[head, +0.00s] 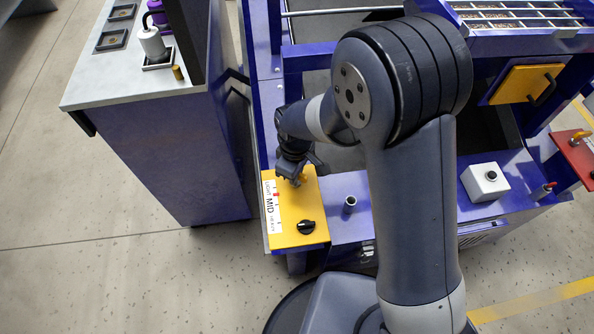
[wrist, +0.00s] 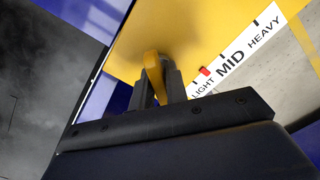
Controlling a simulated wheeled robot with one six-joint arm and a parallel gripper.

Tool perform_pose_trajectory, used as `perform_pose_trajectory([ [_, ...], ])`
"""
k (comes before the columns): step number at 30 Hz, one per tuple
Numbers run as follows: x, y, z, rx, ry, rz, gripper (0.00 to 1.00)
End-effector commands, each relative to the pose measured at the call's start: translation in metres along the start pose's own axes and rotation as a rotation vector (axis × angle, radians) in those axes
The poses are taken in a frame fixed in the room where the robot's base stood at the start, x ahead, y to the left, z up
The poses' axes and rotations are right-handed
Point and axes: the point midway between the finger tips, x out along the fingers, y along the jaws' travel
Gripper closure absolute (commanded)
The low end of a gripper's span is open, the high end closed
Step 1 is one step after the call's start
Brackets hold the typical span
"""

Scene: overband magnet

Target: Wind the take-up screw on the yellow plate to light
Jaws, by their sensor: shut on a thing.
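The yellow plate (head: 287,222) sits on the blue frame's front corner. A white scale (head: 270,208) along its left edge reads LIGHT, MID, HEAVY; it also shows in the wrist view (wrist: 240,55). A red marker (wrist: 204,71) stands between LIGHT and MID, nearer LIGHT. My gripper (head: 296,180) is over the far end of the plate. In the wrist view my gripper (wrist: 160,85) is shut on the yellow handle of the take-up screw (wrist: 152,66). The rest of the screw is hidden by the jaws. A black knob (head: 306,227) is on the plate's near end.
A grey-topped cabinet (head: 130,80) with a white bottle (head: 151,42) stands at left. A metal post (head: 349,204) is right of the plate. A white box with a button (head: 485,182) and a red plate (head: 577,155) lie farther right. Floor at front left is clear.

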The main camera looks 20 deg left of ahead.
Motion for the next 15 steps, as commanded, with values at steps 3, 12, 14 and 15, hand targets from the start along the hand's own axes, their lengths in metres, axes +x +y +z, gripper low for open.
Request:
perform_pose_trajectory([
  [3, -0.0001, 0.0000, 0.0002, -0.042, -0.001, 0.000, 1.00],
  [12, -0.0002, -0.0001, 0.0001, -0.243, 0.000, 0.000, 1.00],
  [14, -0.0002, -0.0001, 0.0001, -0.246, 0.000, 0.000, 1.00],
  [15, -0.0002, -0.0001, 0.0001, -0.246, 0.000, 0.000, 1.00],
])
